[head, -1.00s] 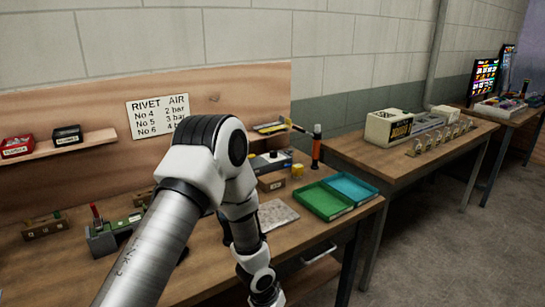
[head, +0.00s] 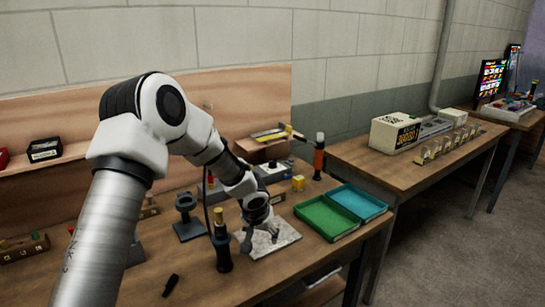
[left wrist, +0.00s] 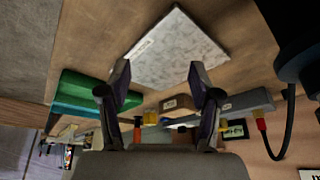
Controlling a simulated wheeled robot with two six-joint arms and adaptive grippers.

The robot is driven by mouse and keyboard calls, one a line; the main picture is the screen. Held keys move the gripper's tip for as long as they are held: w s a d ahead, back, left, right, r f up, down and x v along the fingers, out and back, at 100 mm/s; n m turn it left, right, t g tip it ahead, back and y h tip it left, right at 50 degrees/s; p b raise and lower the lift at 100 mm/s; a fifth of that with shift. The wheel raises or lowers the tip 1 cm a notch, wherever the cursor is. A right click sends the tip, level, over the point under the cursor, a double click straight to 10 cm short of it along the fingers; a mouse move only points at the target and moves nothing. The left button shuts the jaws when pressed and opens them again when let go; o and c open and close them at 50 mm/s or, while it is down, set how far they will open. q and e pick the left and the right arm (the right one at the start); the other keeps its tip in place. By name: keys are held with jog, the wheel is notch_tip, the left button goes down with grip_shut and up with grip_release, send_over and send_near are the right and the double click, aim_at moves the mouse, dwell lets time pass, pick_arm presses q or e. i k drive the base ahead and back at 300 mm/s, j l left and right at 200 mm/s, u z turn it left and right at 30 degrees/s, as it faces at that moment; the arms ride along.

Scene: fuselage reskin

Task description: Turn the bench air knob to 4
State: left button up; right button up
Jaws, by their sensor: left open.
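My left gripper (head: 260,232) is open and empty, pointing down over a speckled grey plate (head: 284,240) on the wooden bench. In the left wrist view its two fingers (left wrist: 160,95) stand apart, with the plate (left wrist: 175,48) beyond the tips. A light box with a dark knob-like top (head: 272,171) stands at the back of the bench, behind the gripper and apart from it. It may be the air unit, but it is too small to read any number or setting. The arm hides the rivet and air chart. My right gripper is not in view.
Green (head: 325,217) and blue (head: 357,203) trays lie right of the plate. A dark tool with a brass tip (head: 221,240) stands close left of the gripper. A yellow block (head: 298,183) and an orange-black cylinder (head: 319,157) stand behind. The bench's front right is clear.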

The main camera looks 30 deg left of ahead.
aim_at(272, 164)
jog(key=i+j, duration=1)
